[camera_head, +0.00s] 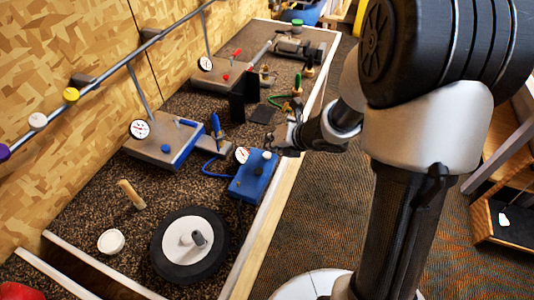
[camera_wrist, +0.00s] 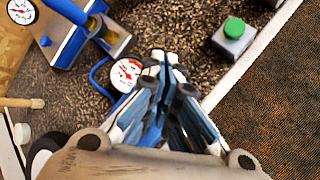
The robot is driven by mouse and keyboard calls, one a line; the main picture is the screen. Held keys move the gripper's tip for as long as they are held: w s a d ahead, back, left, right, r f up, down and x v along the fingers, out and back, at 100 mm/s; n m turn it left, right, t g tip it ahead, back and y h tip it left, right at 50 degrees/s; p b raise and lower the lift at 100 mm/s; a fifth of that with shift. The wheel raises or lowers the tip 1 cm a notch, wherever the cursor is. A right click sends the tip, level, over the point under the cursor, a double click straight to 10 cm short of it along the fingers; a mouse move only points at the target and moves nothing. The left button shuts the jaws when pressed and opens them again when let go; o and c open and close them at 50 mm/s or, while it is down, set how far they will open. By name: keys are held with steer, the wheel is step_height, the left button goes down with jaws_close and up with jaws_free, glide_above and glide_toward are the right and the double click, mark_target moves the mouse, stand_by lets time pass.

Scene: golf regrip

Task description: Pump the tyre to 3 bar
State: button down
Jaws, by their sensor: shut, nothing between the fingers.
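The black tyre (camera_head: 165,250) with a white hub and grey centre stub lies flat on the bench at the front. A blue box (camera_head: 248,186) with a round white gauge (camera_head: 242,155) and a pale knob (camera_head: 267,155) stands behind it to the right. A blue hose (camera_head: 208,172) runs from it to the left. My gripper (camera_head: 277,142) is just above and behind this box. In the wrist view my gripper (camera_wrist: 166,58) is shut and empty, right of a gauge (camera_wrist: 126,73) whose number I cannot read. The fingers hide much of what lies below them.
A blue-grey box (camera_head: 165,150) with a gauge stands at left, another gauge box (camera_head: 222,78) further back. A wooden peg (camera_head: 131,194) and white cap (camera_head: 111,241) are near the tyre. A green-capped grey box (camera_wrist: 232,38) is right of my gripper. The wooden bench edge (camera_head: 265,225) runs alongside.

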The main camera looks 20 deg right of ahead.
mark_target(270, 153)
steer(key=shift+f, duration=0.1)
stand_by(0.4)
steer(key=shift+f+b, duration=0.3)
steer(key=shift+b, duration=0.2)
steer(key=shift+f+b, duration=0.55)
stand_by(0.5)
steer(key=shift+r, duration=0.1)
stand_by(0.6)
steer(key=shift+r+p, duration=0.8)
steer(key=shift+r, duration=0.05)
steer(key=shift+r, duration=0.1)
step_height(270, 153, up, 5)
steer(key=p, duration=0.4)
